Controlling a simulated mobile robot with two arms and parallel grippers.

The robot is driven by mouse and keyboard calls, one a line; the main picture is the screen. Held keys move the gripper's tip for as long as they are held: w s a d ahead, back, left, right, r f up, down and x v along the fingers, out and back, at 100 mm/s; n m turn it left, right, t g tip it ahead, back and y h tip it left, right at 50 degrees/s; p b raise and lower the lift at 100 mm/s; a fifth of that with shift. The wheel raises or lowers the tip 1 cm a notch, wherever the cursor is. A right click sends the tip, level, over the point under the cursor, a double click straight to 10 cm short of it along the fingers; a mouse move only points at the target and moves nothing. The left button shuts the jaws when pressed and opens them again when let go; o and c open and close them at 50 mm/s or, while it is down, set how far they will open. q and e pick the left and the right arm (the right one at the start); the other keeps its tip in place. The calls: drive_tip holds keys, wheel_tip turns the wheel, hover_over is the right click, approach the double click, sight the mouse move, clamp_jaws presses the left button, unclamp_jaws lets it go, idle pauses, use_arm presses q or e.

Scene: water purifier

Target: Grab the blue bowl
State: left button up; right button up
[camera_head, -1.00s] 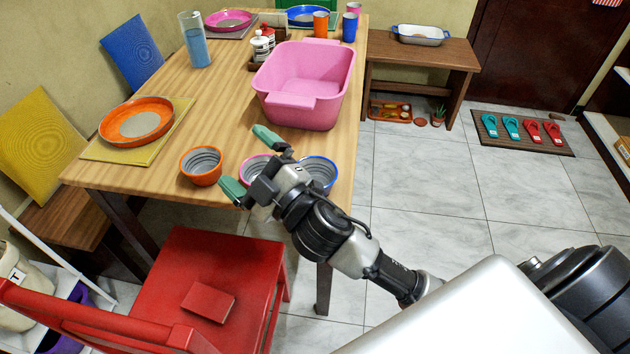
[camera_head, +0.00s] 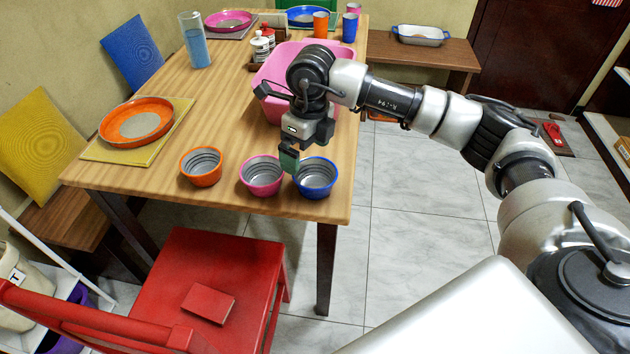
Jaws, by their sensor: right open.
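The blue bowl (camera_head: 316,178), blue outside and grey ribbed inside, stands upright near the table's front right corner. My right gripper (camera_head: 290,160) points down just above the bowl's left rim, close to the gap between it and the pink bowl (camera_head: 262,176). The gripper is open and holds nothing; one green fingertip shows clearly and the other is mostly hidden behind it. Whether a finger touches the rim, I cannot tell. My left gripper is not in view.
An orange bowl (camera_head: 201,167) stands left of the pink one. A large pink basin (camera_head: 270,80) lies behind my right arm. An orange plate (camera_head: 136,121) is on the left. A red chair (camera_head: 215,275) stands at the table's front.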

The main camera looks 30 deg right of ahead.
sight(315, 178)
drive_tip(key=shift+h, duration=0.5)
drive_tip(key=f, duration=0.1)
drive_tip(key=d+f, duration=0.1)
drive_tip(key=f, duration=0.1)
drive_tip(key=d+f, duration=0.1)
drive_tip(key=shift+w+f, duration=0.1)
drive_tip(key=shift+f, duration=3)
drive_tip(key=shift+w, duration=0.1)
drive_tip(key=c, duration=0.6)
drive_tip(key=shift+r, duration=0.15)
